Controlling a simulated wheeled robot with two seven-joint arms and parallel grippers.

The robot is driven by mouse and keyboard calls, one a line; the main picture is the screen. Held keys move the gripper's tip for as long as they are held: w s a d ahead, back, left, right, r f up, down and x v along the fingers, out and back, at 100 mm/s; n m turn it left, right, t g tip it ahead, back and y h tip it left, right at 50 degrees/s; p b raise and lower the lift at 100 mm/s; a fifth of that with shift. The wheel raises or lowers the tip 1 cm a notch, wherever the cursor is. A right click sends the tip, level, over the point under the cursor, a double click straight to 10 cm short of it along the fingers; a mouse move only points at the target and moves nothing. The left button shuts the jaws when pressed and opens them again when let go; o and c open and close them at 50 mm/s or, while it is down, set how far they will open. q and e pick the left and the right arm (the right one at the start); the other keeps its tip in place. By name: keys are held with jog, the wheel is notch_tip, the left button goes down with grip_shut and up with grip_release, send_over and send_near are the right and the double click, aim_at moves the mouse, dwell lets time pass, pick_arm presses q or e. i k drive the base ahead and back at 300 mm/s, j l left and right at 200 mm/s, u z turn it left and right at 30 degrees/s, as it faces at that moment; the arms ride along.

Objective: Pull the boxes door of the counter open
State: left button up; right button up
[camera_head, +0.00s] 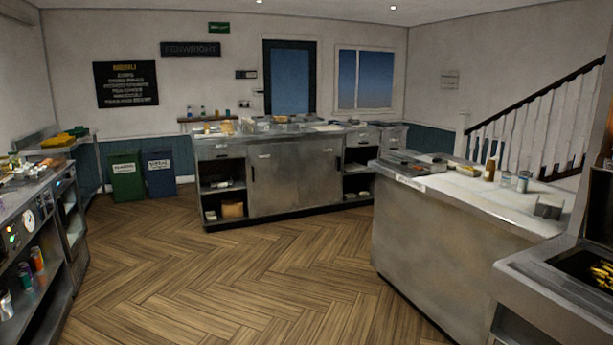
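A metal counter (355,206) stands across the room, with open shelves at its left and right ends. Between them are two shut flat doors, a left door (277,190) and a right door (321,175). A small dark handle (251,174) shows near the left door's left edge, and another dark handle (338,163) near the right door's right edge. A small pale label (264,156) is on the left door; its text is too small to read, so I cannot tell which door is marked boxes. Neither of my grippers is in view.
The wooden floor (230,275) is clear up to the counter. A second metal counter (425,235) stands at right, near a fryer (530,260). A range with shelves (50,270) lines the left. Green (126,177) and blue (160,174) bins stand behind.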

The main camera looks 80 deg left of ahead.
aim_at(319, 160)
jog(key=u, duration=2.65)
jog(key=i+u, duration=0.1)
jog(key=i, duration=0.4)
jog(key=i+u, duration=0.35)
jog(key=i, duration=0.35)
jog(key=i+l+u, duration=0.1)
jog(key=i+u, duration=0.25)
jog(key=i, duration=1.8)
jog(key=i+z, duration=0.15)
jog(key=i, duration=0.3)
jog(key=i+j+z, duration=0.2)
jog(key=i, duration=0.25)
jog(key=i+j+z, duration=0.15)
jog(key=i, duration=0.3)
jog(key=i+l+z, duration=0.15)
jog(key=i+z, duration=0.25)
jog(key=i, duration=0.45)
jog(key=i+j+z, duration=0.1)
jog(key=i+z, duration=0.35)
jog(key=i, duration=0.35)
